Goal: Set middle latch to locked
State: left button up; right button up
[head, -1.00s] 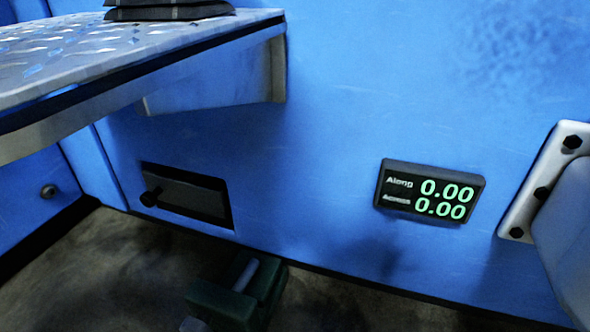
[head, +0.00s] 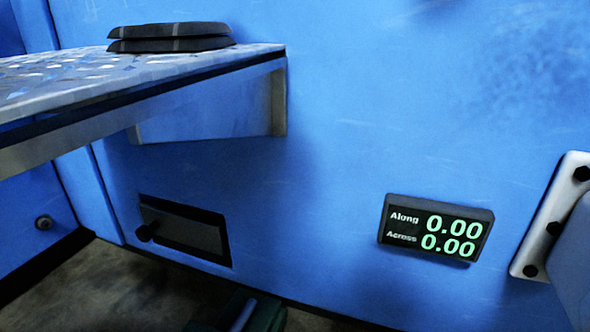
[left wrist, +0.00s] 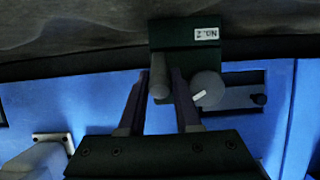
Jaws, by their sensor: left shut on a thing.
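In the left wrist view a dark green block (left wrist: 205,57) carries a small white label, upside down, that seems to read "NO.2". A grey rod-like handle (left wrist: 159,80) stands at it, beside a grey round knob (left wrist: 208,88) with a white mark. My left gripper (left wrist: 160,75) is shut on the grey handle, one finger on each side. In the head view the block (head: 270,318) and handle (head: 243,314) show only partly at the bottom edge. I cannot tell the latch's setting. My right gripper is not in view.
A blue wall carries a display (head: 436,229) reading Along 0.00, Across 0.00. A metal shelf (head: 60,88) with black pads (head: 170,37) juts out above. A bolted bracket (head: 550,215) is at right.

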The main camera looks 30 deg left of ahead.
pick_arm(q)
grip_shut()
dwell(0.8)
